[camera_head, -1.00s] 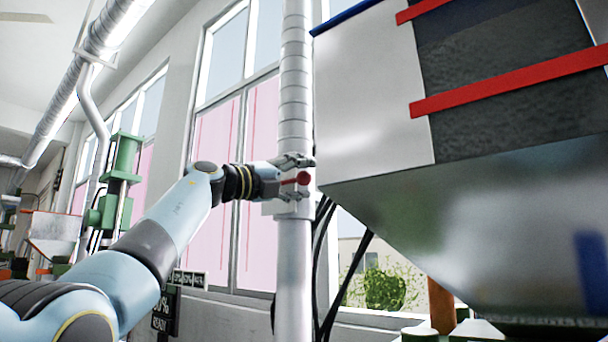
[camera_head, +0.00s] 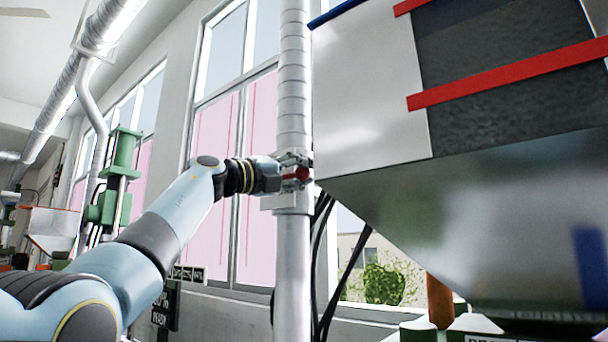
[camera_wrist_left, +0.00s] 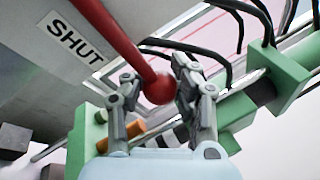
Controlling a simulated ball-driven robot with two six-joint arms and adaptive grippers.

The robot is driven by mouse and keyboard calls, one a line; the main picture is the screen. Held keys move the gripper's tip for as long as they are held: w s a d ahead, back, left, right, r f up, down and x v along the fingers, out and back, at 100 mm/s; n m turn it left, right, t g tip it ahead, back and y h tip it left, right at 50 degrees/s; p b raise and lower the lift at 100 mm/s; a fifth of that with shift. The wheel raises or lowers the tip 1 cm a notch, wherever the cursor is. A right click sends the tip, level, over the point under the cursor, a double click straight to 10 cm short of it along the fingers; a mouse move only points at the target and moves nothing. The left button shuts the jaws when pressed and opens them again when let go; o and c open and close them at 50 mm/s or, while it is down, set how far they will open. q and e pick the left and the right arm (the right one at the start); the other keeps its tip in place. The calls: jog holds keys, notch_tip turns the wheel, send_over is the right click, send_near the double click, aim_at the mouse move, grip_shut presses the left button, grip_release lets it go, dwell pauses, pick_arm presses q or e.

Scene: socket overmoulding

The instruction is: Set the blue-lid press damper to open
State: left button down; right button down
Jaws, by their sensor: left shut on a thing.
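The damper handle is a red rod with a round red knob (camera_head: 302,174) on the grey duct pipe (camera_head: 293,240). In the left wrist view the red knob (camera_wrist_left: 160,89) sits between the two fingers, and the rod runs up to the left beside a "SHUT" label (camera_wrist_left: 75,38). My left gripper (camera_head: 298,168) is closed on the knob; it also shows in the left wrist view (camera_wrist_left: 158,92). An "OPEN" label is not visible. My right gripper is in neither view.
A large metal hopper (camera_head: 370,90) with a blue rim and red bands stands right of the pipe. Black cables (camera_head: 325,270) hang between them. Windows (camera_head: 225,150) line the wall behind. Green machines (camera_head: 120,180) stand at the left.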

pick_arm(q)
jog(key=shift+w+f, duration=0.1)
jog(key=shift+f, duration=0.25)
jog(key=shift+r+p, duration=0.15)
jog(key=shift+p, duration=0.2)
jog(key=shift+r+n+p, duration=0.2)
jog(key=shift+n+p, duration=0.15)
jog(key=shift+n, duration=0.05)
jog(key=shift+w+d+r+n+t+p, duration=0.15)
jog(key=shift+r+n+t+p, duration=0.35)
jog(key=shift+p, duration=0.45)
jog(key=shift+w+a+r+n+t+y+p, duration=0.35)
jog(key=shift+r+n+p, duration=0.75)
jog(key=shift+p, duration=0.85)
jog(key=shift+w+a+r+n+t+y+p, duration=0.2)
jog(key=shift+r+n+t+p, duration=0.45)
jog(key=shift+n+p, duration=1.05)
jog(key=shift+w+a+r+n+t+y+p, duration=0.15)
jog(key=shift+a+r+n+t+y+p, duration=0.5)
jog(key=shift+p, duration=1.6)
jog(key=shift+d+r+n+g, duration=0.15)
jog(key=shift+d+n+g, duration=0.1)
jog(key=shift+d+n, duration=0.1)
